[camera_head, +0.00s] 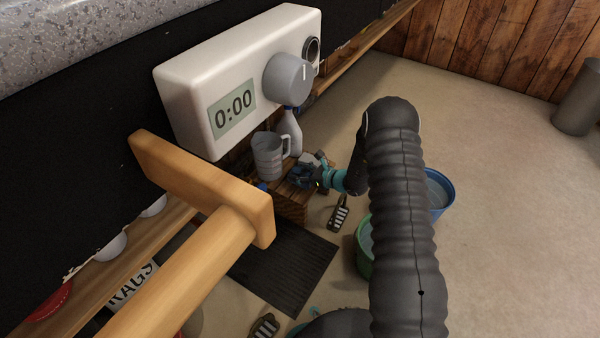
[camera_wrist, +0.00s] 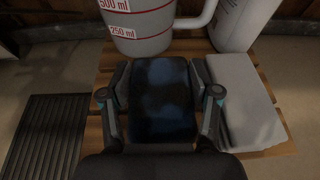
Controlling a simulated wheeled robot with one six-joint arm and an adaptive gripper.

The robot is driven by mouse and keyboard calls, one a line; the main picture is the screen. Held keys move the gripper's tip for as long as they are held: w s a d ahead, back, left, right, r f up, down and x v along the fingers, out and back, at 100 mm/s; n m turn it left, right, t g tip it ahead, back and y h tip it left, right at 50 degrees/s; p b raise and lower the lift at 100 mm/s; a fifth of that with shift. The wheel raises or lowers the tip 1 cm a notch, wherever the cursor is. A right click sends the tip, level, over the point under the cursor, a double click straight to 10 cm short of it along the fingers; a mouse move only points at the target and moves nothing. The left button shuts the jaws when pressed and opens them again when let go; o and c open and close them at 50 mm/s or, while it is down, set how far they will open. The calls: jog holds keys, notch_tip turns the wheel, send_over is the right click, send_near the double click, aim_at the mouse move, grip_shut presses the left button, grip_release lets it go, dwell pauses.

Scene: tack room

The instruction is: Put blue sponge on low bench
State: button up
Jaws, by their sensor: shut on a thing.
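In the wrist view, my gripper (camera_wrist: 160,98) is shut on the blue sponge (camera_wrist: 160,85), a dark blue block with one finger along each side. The sponge is over the slatted wooden low bench (camera_wrist: 285,150); I cannot tell whether it touches the slats. In the head view, my gripper (camera_head: 307,178) is at the top of the low bench (camera_head: 291,210), right of the grey measuring jug (camera_head: 268,160). The jug also shows in the wrist view (camera_wrist: 145,25), just beyond the sponge. My fingers and wrist partly hide the sponge.
A pale grey block (camera_wrist: 241,100) lies close to the right of my gripper on the bench. A white bottle (camera_wrist: 240,22) stands behind it. A dark ribbed mat (camera_wrist: 42,140) is on the floor at left. Green (camera_head: 365,250) and blue (camera_head: 440,192) buckets stand nearby.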

jog(key=o, duration=0.9)
jog(key=shift+c, duration=0.2)
jog(key=shift+r, duration=0.1)
jog(key=p+v, duration=0.1)
jog(key=v, duration=1.1)
jog(key=s+a+r+n+g+h, duration=0.1)
jog(key=s+a+r+n+g, duration=0.2)
jog(key=s+r+n, duration=0.65)
jog(key=s+a+r+n+g+h, duration=0.1)
jog(key=s+a+r+n+g, duration=0.3)
jog(key=r, duration=1)
jog(key=s+d+r+n+t+h, duration=0.1)
jog(key=s+d+r+n+h, duration=0.2)
jog(key=s, duration=0.4)
jog(key=s+d+r+n+t+h, duration=0.2)
jog(key=s+d+r+n+h, duration=0.1)
jog(key=s, duration=0.5)
jog(key=s+d+r+n+t+h, duration=0.1)
jog(key=s+d+r+n+h, duration=0.2)
jog(key=s+d+r+n, duration=0.2)
jog(key=s, duration=0.3)
jog(key=shift+s+r+h, duration=0.15)
jog(key=shift+r+h, duration=0.15)
